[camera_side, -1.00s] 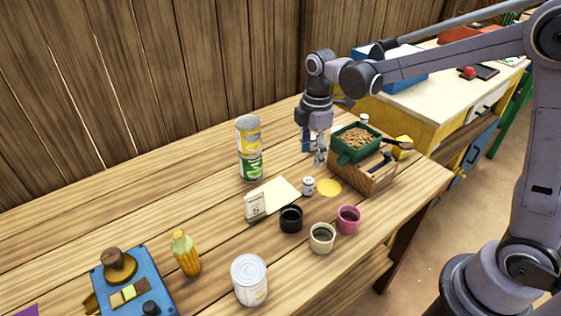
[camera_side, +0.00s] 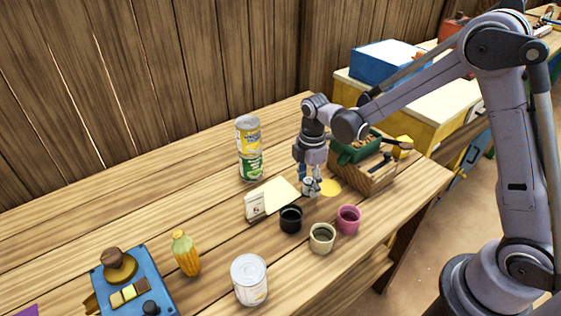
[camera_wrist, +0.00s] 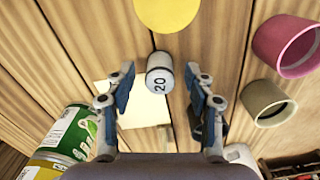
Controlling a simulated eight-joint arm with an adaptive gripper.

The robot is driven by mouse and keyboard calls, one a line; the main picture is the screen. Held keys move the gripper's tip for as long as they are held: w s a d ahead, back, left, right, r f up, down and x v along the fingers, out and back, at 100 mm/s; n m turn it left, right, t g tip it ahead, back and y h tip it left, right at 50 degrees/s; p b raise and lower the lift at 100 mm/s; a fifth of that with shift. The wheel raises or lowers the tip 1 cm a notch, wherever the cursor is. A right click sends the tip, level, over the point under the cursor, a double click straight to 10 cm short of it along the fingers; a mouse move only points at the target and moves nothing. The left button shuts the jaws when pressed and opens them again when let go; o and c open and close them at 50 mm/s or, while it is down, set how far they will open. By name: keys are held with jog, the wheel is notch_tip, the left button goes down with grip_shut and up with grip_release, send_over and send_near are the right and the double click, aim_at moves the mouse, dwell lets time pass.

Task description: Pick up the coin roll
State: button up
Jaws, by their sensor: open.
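The coin roll (camera_wrist: 159,75) is a small white cylinder with dark bands and the number 20. In the wrist view it lies between and slightly beyond my open fingertips. In the side view the coin roll (camera_side: 309,188) stands on the table, partly hidden by my gripper (camera_side: 311,180), which is right above it. My gripper (camera_wrist: 158,76) has its two blue-padded fingers spread, one on each side of the roll, with gaps visible on both sides.
A yellow disc (camera_side: 330,187) and a pale yellow sheet (camera_side: 281,194) lie close by. A black cup (camera_side: 291,219), a cream cup (camera_side: 322,238) and a pink cup (camera_side: 348,219) stand in front. Stacked cans (camera_side: 249,148) stand left; a wooden box (camera_side: 372,180) with a green tray is right.

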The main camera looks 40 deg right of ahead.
jog(key=shift+f, duration=0.6)
grip_shut()
jog(key=shift+r, duration=0.1)
